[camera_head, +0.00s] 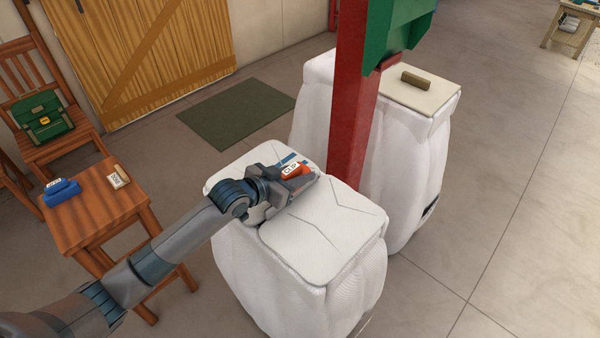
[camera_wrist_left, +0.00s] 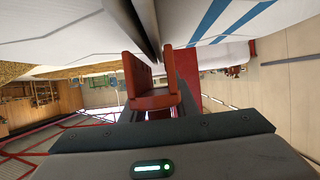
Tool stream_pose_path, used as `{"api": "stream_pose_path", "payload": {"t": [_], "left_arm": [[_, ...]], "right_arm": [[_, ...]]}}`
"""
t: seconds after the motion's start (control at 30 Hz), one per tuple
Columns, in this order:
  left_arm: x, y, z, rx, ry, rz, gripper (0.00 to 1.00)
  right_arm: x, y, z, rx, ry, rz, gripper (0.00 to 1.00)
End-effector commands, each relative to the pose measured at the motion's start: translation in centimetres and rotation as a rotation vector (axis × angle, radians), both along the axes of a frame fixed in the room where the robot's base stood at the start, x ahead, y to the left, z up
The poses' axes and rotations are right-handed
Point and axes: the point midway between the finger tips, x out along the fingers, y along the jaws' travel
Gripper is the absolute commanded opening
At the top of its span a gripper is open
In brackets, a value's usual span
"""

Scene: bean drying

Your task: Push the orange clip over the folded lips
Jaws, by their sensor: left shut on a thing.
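The orange clip (camera_head: 295,171), with a white CLIP label, is held in my left gripper (camera_head: 291,184), which is shut on it just above the top of the front white sack (camera_head: 330,235). In the left wrist view, the clip (camera_wrist_left: 152,102) shows as a U with two prongs pointing up the picture. White lip surfaces (camera_wrist_left: 200,20) with blue stripes lie beyond it, and a dark narrow strip (camera_wrist_left: 147,28) runs between the prongs. I cannot tell whether the prongs overlap the lips. My right gripper is not in view.
A red post (camera_head: 352,120) with a green part stands close behind the front sack. A second white sack (camera_head: 415,170) with a lid stands behind. A wooden stool (camera_head: 95,215) at left holds a blue object (camera_head: 61,192) and a small labelled block (camera_head: 118,177).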

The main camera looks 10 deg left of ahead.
Motion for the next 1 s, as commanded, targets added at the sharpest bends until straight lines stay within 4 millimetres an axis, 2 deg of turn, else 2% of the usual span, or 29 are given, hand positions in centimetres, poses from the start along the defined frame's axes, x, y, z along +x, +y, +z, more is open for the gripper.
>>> {"api": "stream_pose_path", "payload": {"t": [1.0], "left_arm": [[0.0,0.0,-1.7,0.0,0.0,0.0,0.05]], "right_arm": [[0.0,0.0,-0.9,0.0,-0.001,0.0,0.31]]}}
